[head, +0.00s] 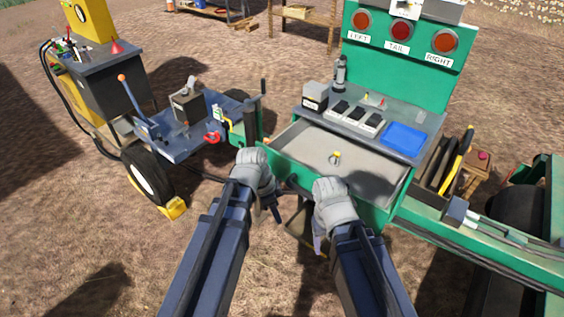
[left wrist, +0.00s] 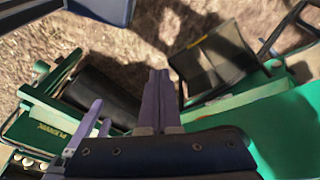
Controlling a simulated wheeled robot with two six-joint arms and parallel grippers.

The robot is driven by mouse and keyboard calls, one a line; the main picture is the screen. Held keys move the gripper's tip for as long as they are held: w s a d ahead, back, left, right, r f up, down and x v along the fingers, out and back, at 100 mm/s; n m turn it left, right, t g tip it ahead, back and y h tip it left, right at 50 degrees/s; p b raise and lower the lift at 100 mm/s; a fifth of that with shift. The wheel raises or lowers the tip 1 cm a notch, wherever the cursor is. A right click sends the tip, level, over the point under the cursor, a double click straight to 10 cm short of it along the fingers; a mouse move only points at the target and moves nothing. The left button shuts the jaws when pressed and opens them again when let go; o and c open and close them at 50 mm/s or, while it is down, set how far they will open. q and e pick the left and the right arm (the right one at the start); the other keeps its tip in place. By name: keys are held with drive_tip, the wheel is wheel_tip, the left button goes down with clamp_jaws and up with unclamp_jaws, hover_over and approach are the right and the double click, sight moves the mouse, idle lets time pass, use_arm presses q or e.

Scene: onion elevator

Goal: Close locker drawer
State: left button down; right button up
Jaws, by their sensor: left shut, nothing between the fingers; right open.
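The locker drawer (head: 305,148) is pulled out of the green bench in the head view, its pale inside facing up. A small yellow and white item (head: 335,158) lies in it. My left gripper (head: 276,213) is at the drawer's near left side, fingers shut and empty; the fingers also show together in the left wrist view (left wrist: 158,78). My right gripper (head: 318,242) is in front of the drawer's near edge, fingers pointing down and open. My wrists hide part of the green drawer front. I cannot tell whether either gripper touches it.
A blue-grey cart (head: 180,140) stands to the left. A bin of tools (head: 440,170) and green machinery stand right. Bare dirt lies in front.

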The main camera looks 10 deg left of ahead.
use_arm(q)
drive_tip(key=w+a+r+m+t+h+p, duration=0.35)
drive_tip(key=w+a+r+m+p, duration=0.25)
drive_tip(key=w+a+r+m, duration=0.4)
use_arm(e)
wheel_tip(320, 180, up, 8)
use_arm(q)
drive_tip(key=shift+g+h, duration=0.25)
drive_tip(key=shift+g, duration=0.1)
drive_tip(key=shift+w+d+f+b, duration=0.7)
drive_tip(key=shift+d+f+b, duration=0.5)
drive_tip(key=shift+d, duration=0.3)
drive_tip(key=shift+w+d+f+b, duration=0.65)
drive_tip(key=shift+d+f+b, duration=0.3)
drive_tip(key=shift+d+b, duration=0.5)
drive_tip(key=shift+w+d+f+b, duration=0.7)
drive_tip(key=shift+d+f+b, duration=0.45)
drive_tip(key=shift+d, duration=0.4)
use_arm(e)
wheel_tip(320, 180, down, 8)
drive_tip(key=shift+f, duration=0.1)
